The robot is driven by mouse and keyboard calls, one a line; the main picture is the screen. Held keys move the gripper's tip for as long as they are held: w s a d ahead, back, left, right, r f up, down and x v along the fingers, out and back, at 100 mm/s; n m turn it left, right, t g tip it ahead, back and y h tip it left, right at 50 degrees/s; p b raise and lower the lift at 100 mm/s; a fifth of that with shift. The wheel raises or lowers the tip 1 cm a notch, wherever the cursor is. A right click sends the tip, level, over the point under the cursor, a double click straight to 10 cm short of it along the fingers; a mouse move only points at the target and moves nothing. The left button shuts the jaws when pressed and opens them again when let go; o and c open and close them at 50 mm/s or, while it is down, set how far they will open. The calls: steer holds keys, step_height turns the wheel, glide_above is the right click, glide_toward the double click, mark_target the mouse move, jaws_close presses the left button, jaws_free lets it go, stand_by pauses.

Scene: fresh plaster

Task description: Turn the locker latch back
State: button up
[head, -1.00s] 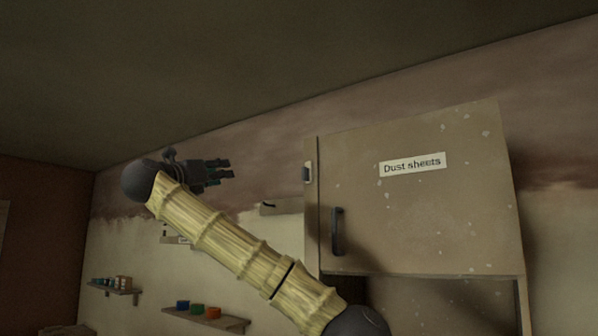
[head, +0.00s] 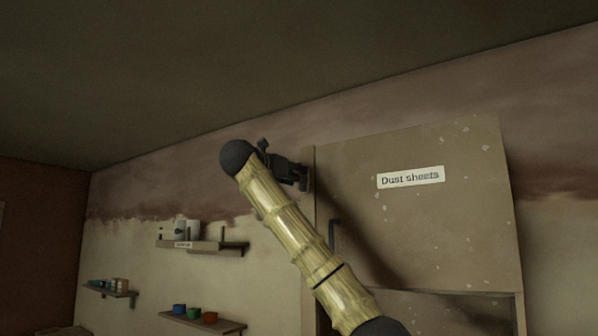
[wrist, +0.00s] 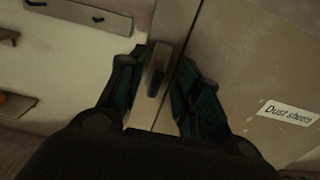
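The locker (head: 455,240) is a tan wall cabinet with a "Dust sheets" label (head: 410,177) on its closed-looking door. The latch (wrist: 156,80) is a small dark bar on the narrow strip left of the door seam, seen in the wrist view. It stands roughly along that strip. My gripper (wrist: 163,62) is open, with one finger on each side of the latch; I cannot tell whether either touches it. In the head view my gripper (head: 303,178) is at the locker's upper left edge and hides the latch there.
A dark door handle (head: 332,236) shows just right of my arm, partly hidden. Wall shelves with small pots stand at left, including one shelf (head: 215,248) with light containers. The wall above the shelves is clear.

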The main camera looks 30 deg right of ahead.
steer(key=p+x, duration=0.1)
steer(key=x, duration=0.1)
steer(key=shift+w+d, duration=0.1)
steer(key=shift+d, duration=0.15)
jaws_close()
